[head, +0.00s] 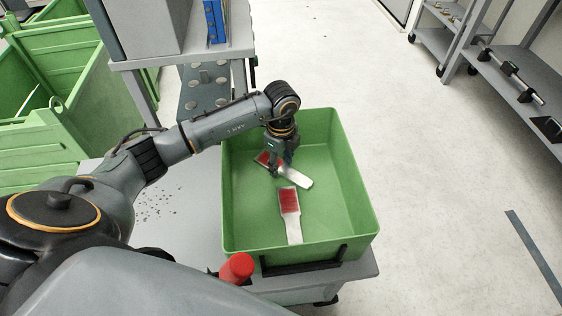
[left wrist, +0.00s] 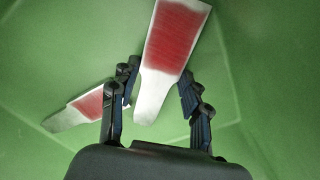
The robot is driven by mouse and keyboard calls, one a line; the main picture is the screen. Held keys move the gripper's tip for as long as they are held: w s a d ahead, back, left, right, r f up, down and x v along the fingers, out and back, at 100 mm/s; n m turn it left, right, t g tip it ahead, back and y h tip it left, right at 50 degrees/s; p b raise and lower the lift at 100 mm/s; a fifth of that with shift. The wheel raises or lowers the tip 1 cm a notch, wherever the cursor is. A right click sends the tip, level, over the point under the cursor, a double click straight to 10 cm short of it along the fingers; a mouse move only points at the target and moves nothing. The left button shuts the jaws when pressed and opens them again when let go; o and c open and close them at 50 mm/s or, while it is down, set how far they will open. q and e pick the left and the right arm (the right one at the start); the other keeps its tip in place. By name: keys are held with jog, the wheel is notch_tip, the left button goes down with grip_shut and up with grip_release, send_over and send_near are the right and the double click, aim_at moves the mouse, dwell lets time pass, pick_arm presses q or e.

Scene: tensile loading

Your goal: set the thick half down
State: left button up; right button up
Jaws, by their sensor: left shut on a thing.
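My left gripper (head: 280,168) reaches down into the green bin (head: 352,185). It is shut on one flat red-and-metal half, taken as the thick half (head: 299,180); the fingers hide part of it. In the left wrist view, this half (left wrist: 175,38) lies between the fingers (left wrist: 158,82), its red face spreading away from them. Whether it touches the bin floor is unclear. The other half (head: 290,208) lies on the bin floor nearer the front, red end towards the gripper. It also shows left of the fingers in the wrist view (left wrist: 88,107). The right gripper is not in view.
The bin stands on a grey cart top (head: 180,220), its walls close around the gripper. A grey shelf (head: 190,50) stands behind. The bin floor at right is clear.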

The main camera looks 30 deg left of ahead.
aim_at(281, 167)
pick_arm(q)
jog(key=shift+f, duration=0.1)
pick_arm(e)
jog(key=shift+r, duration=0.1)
pick_arm(q)
jog(key=o, duration=1.3)
jog(key=shift+c, duration=0.2)
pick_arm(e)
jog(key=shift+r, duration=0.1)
pick_arm(q)
jog(key=shift+r, duration=0.35)
notch_tip(281, 167, up, 12)
jog(key=p, duration=0.2)
jog(key=shift+f, duration=0.2)
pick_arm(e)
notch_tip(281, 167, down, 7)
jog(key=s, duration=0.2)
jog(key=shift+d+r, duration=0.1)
